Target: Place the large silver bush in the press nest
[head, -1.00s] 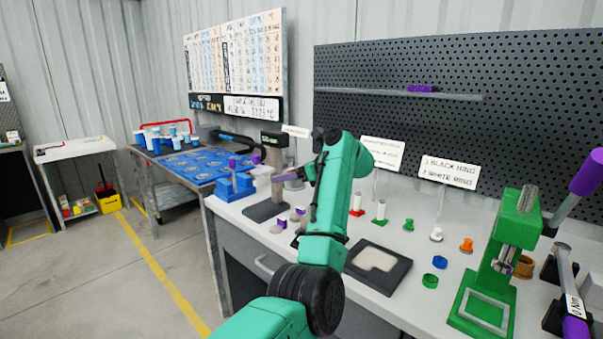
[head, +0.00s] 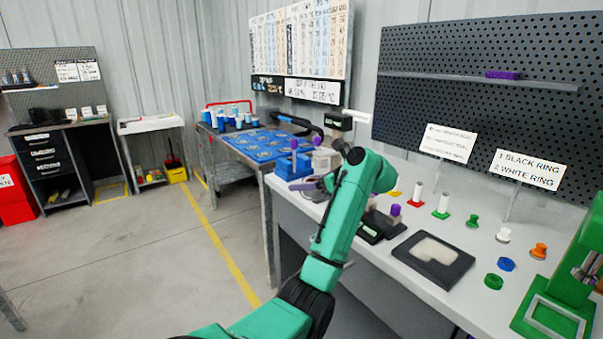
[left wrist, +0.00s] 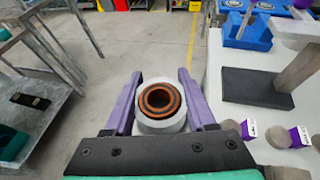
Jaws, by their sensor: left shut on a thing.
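My left gripper (head: 308,186) has purple fingers, and it is shut on a short, pale silver-grey bush (left wrist: 143,124). In the left wrist view the bush sits between the fingers (left wrist: 160,90), with orange and dark rings around its open bore. The floor shows beyond it, and the bench edge is to the right. In the head view the bush is small and hard to make out. A green press (head: 590,245) stands at the far right of the bench, cut by the picture edge. Its low frame-shaped base (head: 540,312) shows at the front. My right gripper is not seen.
A blue holder (head: 293,168) stands at the bench's left end, beside a dark-based post stand (left wrist: 285,85). A black tray (head: 462,268) with a pale inset, coloured knobs and upright posts occupy the white bench (head: 400,285). Open floor lies to the left.

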